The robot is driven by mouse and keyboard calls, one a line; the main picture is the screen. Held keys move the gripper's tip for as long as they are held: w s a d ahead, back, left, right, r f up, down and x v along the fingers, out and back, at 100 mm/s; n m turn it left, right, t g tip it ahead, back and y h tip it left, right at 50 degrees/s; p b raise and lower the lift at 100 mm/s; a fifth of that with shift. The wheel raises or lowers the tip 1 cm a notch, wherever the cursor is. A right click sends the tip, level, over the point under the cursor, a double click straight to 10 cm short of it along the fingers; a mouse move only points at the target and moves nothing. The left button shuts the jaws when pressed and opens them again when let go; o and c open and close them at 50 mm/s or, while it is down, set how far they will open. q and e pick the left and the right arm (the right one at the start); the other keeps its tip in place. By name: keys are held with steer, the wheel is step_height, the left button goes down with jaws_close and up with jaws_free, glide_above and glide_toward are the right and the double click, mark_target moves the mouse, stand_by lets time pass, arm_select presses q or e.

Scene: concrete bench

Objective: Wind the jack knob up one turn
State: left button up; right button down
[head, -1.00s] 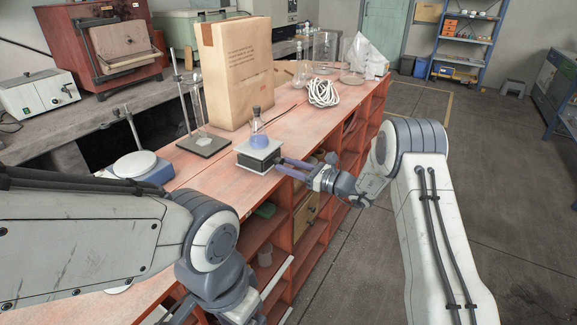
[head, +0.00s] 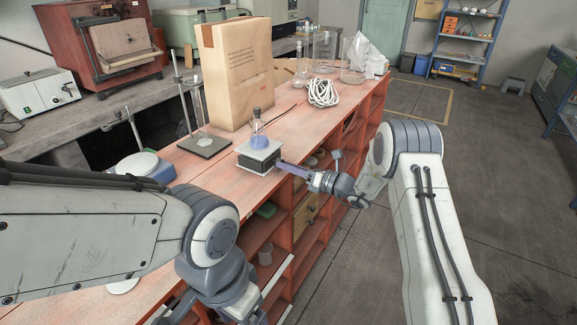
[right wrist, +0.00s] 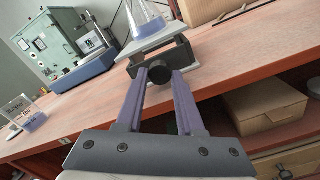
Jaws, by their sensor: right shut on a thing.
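The lab jack (head: 257,164), a small stand with a pale top plate and dark body, sits near the bench's front edge. A stoppered flask (head: 258,141) with blue liquid stands on it; its lower part shows in the right wrist view (right wrist: 146,22). The round black jack knob (right wrist: 160,76) faces my right wrist camera. My right gripper (head: 281,165) is shut on the knob, one purple finger on each side; the wrist is rolled, so the fingers appear nearly edge-on in the head view. My left arm shows at lower left; its fingertips are out of frame.
A tall paper bag (head: 237,75) and a glass column on a dark-based stand (head: 205,146) are behind the jack. A coiled white cable (head: 323,93) and glassware lie farther along. Below the bench top are open red shelves with a cardboard box (right wrist: 262,105).

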stand_by(0.4)
steer(key=c, duration=0.5)
jaws_free()
